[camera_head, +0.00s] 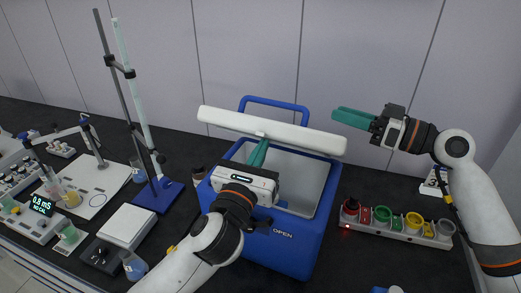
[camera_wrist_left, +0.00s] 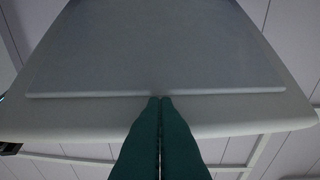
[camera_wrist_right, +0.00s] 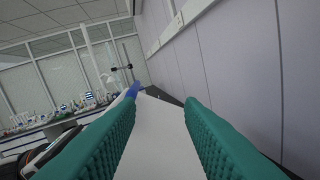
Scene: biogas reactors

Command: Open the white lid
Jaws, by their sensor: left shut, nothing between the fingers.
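The white lid (camera_head: 270,130) of the blue box (camera_head: 285,245) is raised and tilted, with its thick edge toward the head camera. In the left wrist view the shut fingers (camera_wrist_left: 160,100) meet the rim of the grey inner panel (camera_wrist_left: 160,50); exact contact is unclear. My right gripper (camera_head: 338,115) is open and empty, right of the lid's right end; its fingers stand apart in the right wrist view (camera_wrist_right: 160,110).
A blue handle frame (camera_head: 275,103) rises behind the lid. A rack of coloured-ring containers (camera_head: 398,222) stands to the right. A stand with a blue base (camera_head: 158,194), a balance (camera_head: 126,226) and beakers crowd the left. A wall is close behind.

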